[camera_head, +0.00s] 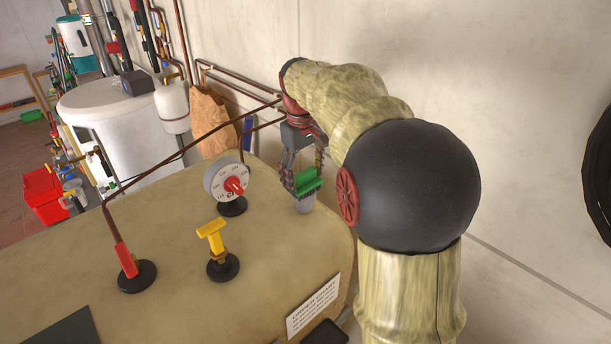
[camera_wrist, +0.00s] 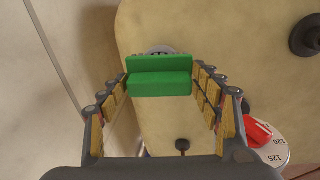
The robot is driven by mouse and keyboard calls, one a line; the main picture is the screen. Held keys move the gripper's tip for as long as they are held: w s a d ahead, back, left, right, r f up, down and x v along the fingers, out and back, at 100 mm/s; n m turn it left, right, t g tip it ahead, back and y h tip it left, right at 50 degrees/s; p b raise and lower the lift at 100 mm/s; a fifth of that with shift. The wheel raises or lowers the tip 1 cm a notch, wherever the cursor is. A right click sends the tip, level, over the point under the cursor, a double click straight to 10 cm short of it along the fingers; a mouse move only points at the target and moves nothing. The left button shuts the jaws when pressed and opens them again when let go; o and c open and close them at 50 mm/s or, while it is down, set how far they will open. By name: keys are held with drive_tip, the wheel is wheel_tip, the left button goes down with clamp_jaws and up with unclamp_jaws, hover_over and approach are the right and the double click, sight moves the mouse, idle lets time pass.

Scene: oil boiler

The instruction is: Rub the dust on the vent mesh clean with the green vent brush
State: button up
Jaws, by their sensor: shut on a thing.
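My gripper (camera_head: 303,172) is shut on the green vent brush (camera_head: 309,187), with a finger on either side of it. The brush also shows in the wrist view (camera_wrist: 159,78) as a stepped green block between the padded fingers. Right under the brush in the head view stands a short grey cylinder (camera_head: 304,204) on the tan boiler top, likely the vent. In the wrist view the edge of a pale round top (camera_wrist: 160,50) shows behind the brush. The brush hides most of it, so I cannot tell the mesh, any dust, or whether they touch.
The tan boiler top (camera_head: 180,250) carries a dial with a red pointer (camera_head: 226,181), a yellow T-handle (camera_head: 213,236) and a red lever (camera_head: 126,260). A copper pipe (camera_head: 190,150) runs above it. The wall (camera_head: 520,200) is close on the right.

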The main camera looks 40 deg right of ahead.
idle(0.3)
wheel_tip(320, 180, up, 7)
drive_tip(key=p, duration=0.5)
drive_tip(key=shift+w, duration=0.1)
drive_tip(key=shift+f, duration=0.1)
idle(0.4)
